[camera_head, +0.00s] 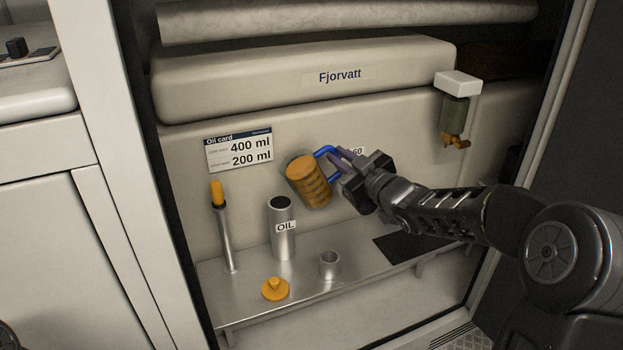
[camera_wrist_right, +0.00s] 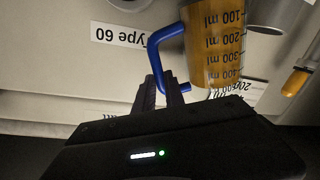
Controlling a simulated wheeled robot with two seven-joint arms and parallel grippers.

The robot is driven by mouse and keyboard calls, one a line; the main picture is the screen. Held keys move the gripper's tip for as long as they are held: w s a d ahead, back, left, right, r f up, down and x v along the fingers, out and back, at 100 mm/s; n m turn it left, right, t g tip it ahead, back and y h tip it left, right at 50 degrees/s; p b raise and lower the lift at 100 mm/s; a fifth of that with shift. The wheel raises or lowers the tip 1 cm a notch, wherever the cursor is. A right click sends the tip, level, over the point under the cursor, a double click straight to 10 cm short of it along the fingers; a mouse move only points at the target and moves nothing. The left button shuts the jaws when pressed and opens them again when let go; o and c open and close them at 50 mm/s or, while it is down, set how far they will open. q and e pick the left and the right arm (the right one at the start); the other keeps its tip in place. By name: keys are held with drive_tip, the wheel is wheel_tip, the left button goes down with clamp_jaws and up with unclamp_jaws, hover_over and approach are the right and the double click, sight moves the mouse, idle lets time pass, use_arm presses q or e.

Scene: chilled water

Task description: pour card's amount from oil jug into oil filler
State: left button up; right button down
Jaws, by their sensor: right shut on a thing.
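The oil jug (camera_head: 311,186), filled with orange oil and with a blue handle, is held in the air, tilted somewhat to the left. My right gripper (camera_head: 345,166) is shut on its handle; the wrist view also shows the fingers (camera_wrist_right: 162,92) on the handle and ml marks on the jug (camera_wrist_right: 215,45). The oil filler (camera_head: 283,243) is an upright metal tube labelled OIL with an open dark top, below and left of the jug. No oil stream shows. The oil card (camera_head: 238,149) reads 400 ml and 200 ml; its small print is unreadable. My left gripper is out of view.
An orange cap (camera_head: 275,289) lies on the metal shelf (camera_head: 240,300) before the filler. A short metal cup (camera_head: 329,264) stands to its right. A dipstick tube with an orange handle (camera_head: 217,193) stands left. A white-topped dispenser (camera_head: 455,108) hangs at upper right.

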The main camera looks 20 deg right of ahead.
drive_tip(key=shift+a+n+b, duration=0.1)
drive_tip(key=shift+n+b, duration=0.3)
drive_tip(key=shift+b, duration=0.15)
idle(0.9)
drive_tip(key=shift+a+r+n+b, duration=0.1)
drive_tip(key=shift+r+n+b, duration=0.05)
drive_tip(key=shift+n+b, duration=0.2)
idle(0.9)
drive_tip(key=shift+a+r+n, duration=0.1)
drive_tip(key=shift+n, duration=0.25)
drive_tip(key=shift+a+b, duration=0.1)
drive_tip(key=shift+b, duration=0.35)
idle(1.0)
drive_tip(key=shift+a+r+n+b, duration=0.25)
drive_tip(key=shift+n+b, duration=0.15)
drive_tip(key=shift+n, duration=0.3)
idle(1.0)
drive_tip(key=shift+a+r+n+b, duration=0.15)
drive_tip(key=shift+r+n+b, duration=0.05)
drive_tip(key=shift+n+b, duration=0.15)
drive_tip(key=shift+a+r, duration=0.1)
drive_tip(key=shift+a+n, duration=0.1)
drive_tip(key=shift+n, duration=0.15)
idle(0.9)
